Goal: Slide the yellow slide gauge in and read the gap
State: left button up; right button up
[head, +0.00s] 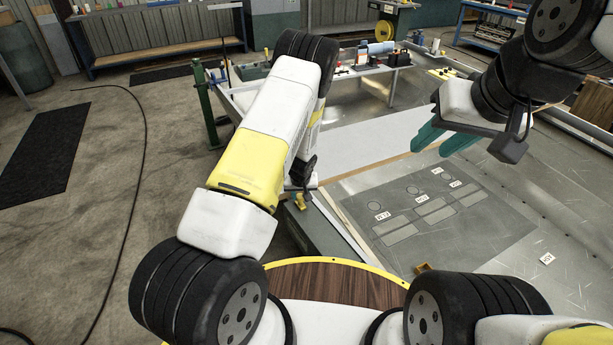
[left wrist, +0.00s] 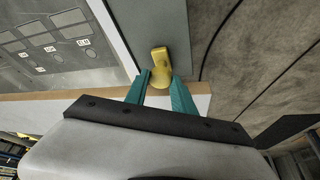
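The yellow slide gauge (left wrist: 159,55) shows in the left wrist view, on a dark grey strip near its end. My left gripper (left wrist: 160,76) has its two teal fingers on either side of the gauge's near part, which about fills the space between the tips. I cannot tell whether the fingers press on it. In the head view a bit of yellow (head: 301,202) shows below my left wrist; my arm hides the fingers. My right gripper (head: 432,146) is open and empty above the metal table. The gap and any reading cannot be made out.
A dark grey panel (head: 440,250) with labelled circles and rectangles lies on the metal table (head: 580,235). A pale board (head: 370,140) lies behind it. Bottles and tools stand on a rear shelf (head: 345,70).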

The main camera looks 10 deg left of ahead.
pick_arm(q)
grip_shut()
dwell(1.0)
